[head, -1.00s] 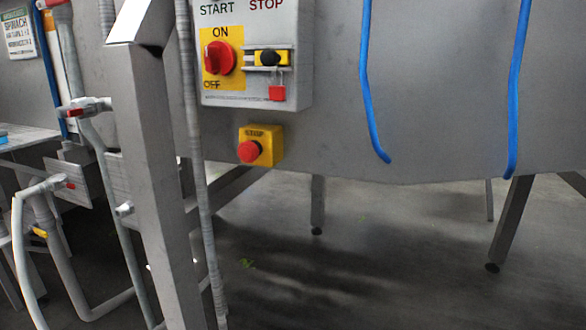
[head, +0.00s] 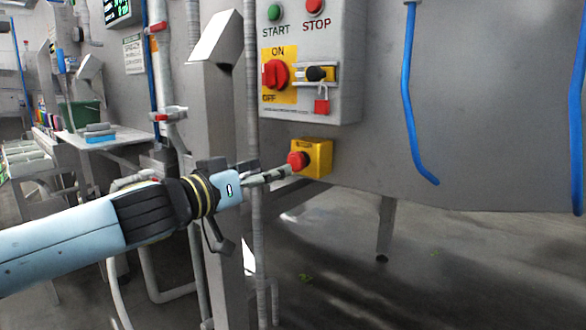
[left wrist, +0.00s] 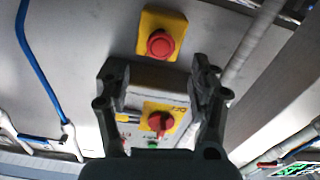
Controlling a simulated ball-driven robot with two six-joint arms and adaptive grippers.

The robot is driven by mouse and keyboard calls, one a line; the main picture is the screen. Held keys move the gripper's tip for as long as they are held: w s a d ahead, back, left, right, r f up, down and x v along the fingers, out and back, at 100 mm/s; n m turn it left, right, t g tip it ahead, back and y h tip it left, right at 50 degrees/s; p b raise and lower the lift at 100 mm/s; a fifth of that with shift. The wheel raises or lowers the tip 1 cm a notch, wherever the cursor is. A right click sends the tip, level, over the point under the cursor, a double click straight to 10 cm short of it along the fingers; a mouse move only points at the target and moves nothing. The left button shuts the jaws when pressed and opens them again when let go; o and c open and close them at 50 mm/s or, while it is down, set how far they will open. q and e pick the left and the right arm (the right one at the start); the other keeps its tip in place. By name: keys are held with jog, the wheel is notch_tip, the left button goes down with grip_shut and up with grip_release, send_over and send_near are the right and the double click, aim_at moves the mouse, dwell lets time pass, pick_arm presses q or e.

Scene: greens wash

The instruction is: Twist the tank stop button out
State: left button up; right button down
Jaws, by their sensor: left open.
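The tank stop button is a red mushroom knob (head: 297,160) on a yellow box (head: 319,158), fixed to the grey tank wall below the control panel. My left gripper (head: 281,173) comes in from the left, its fingers close to the red knob. In the left wrist view, which is turned upside down, the red knob (left wrist: 161,43) and its yellow box (left wrist: 150,20) lie beyond the open fingers (left wrist: 158,72). Nothing is between the fingers; whether a fingertip touches the knob cannot be told. My right gripper is not in view.
The control panel (head: 345,100) above has START and STOP buttons, a red rotary switch (head: 275,74) and a red padlock (head: 321,105). A steel post (head: 217,130) and a pipe stand close to my left arm. Blue hoses (head: 412,120) hang to the right.

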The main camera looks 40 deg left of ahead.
aim_at(292, 163)
pick_arm(q)
jog(key=w+b, duration=0.2)
jog(key=w, duration=0.4)
jog(key=shift+w+d+f, duration=0.1)
jog(key=shift+w+d, duration=0.05)
jog(key=shift+w, duration=0.05)
jog(key=shift+w+b, duration=0.3)
jog(key=shift+w, duration=0.1)
jog(key=c, duration=1.2)
